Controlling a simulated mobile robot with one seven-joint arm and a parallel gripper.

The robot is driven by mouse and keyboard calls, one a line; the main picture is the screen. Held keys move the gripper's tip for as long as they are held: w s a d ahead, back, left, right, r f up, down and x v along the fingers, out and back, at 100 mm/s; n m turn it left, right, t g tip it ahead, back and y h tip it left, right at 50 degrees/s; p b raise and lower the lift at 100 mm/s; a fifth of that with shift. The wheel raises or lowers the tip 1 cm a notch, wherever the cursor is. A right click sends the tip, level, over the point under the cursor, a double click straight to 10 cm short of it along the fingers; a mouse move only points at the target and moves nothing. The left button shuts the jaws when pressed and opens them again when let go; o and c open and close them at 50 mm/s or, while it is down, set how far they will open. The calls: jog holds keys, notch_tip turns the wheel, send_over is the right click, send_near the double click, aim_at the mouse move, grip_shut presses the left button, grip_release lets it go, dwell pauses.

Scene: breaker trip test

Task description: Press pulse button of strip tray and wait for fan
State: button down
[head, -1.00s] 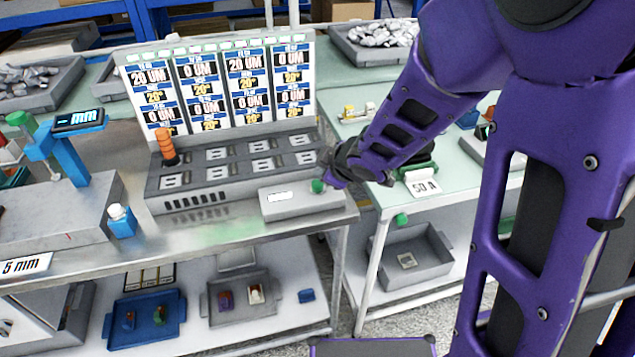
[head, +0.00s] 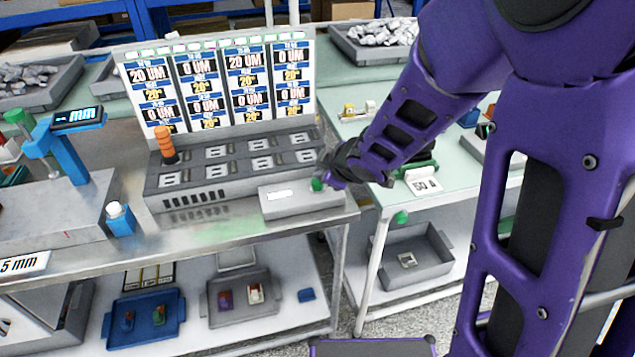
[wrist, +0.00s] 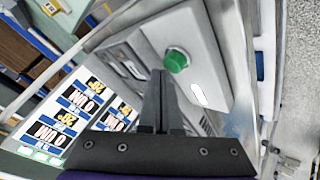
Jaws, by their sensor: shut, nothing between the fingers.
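The green pulse button (head: 317,184) sits on top of a low grey box (head: 290,204) at the front right of the steel bench. It also shows in the wrist view as a round green cap (wrist: 176,60) on the box, beside a small white label. My gripper (head: 327,178) is shut and empty, just right of the button in the head view. In the wrist view its fingertips (wrist: 158,74) point toward the button and appear just short of it; I cannot tell whether they touch. No fan can be made out.
A grey slotted unit (head: 235,165) with an orange stacked piece (head: 166,145) stands left of the box. Behind it is a panel of readouts (head: 218,85) showing values such as 20 and 0. A second bench (head: 400,150) with a "50 A" label is to the right.

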jog(key=shift+f+b, duration=0.45)
jog(key=shift+f, duration=0.15)
dwell(0.7)
jog(key=shift+r, duration=0.15)
jog(key=shift+r+p, duration=0.8)
jog(key=shift+p, duration=0.15)
notch_tip(320, 180, up, 5)
jog(key=p, duration=0.5)
jog(key=shift+r, duration=0.1)
dwell(0.6)
